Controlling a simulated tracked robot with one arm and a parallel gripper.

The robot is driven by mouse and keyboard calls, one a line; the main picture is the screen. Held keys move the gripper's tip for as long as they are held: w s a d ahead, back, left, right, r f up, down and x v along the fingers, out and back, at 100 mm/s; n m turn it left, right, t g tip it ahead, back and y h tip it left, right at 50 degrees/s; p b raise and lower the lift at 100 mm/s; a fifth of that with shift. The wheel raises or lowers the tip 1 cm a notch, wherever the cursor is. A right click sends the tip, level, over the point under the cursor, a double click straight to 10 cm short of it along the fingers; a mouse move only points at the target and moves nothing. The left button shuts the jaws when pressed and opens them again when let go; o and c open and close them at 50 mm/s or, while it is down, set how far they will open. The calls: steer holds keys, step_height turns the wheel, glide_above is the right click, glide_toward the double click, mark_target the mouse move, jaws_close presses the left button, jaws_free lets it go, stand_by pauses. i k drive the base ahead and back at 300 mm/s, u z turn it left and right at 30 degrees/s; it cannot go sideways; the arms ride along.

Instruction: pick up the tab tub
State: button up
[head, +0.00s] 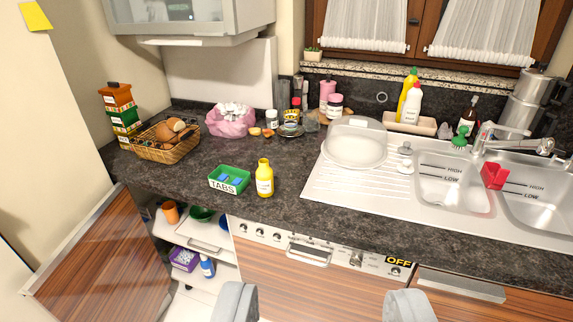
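The tab tub (229,181) is a small green open box with a white "TABS" label on its front and blue tabs inside. It sits upright on the dark countertop, left of the middle of the head view. A yellow bottle (264,178) stands close to its right. My gripper (318,304) shows as two grey fingers at the bottom edge, spread wide apart with nothing between them. It is in front of the counter, nearer to me than the tub. The rest of the gripper is cut off by the frame.
A bread basket (167,143) and a pink bag (231,121) stand behind the tub. The sink (452,180) lies right. An open cabinet door (110,258) juts out at lower left. The countertop (175,180) left of the tub is clear.

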mark_target(233, 173)
steer(key=u, duration=0.05)
steer(key=i, duration=1.45)
steer(key=u, duration=0.6)
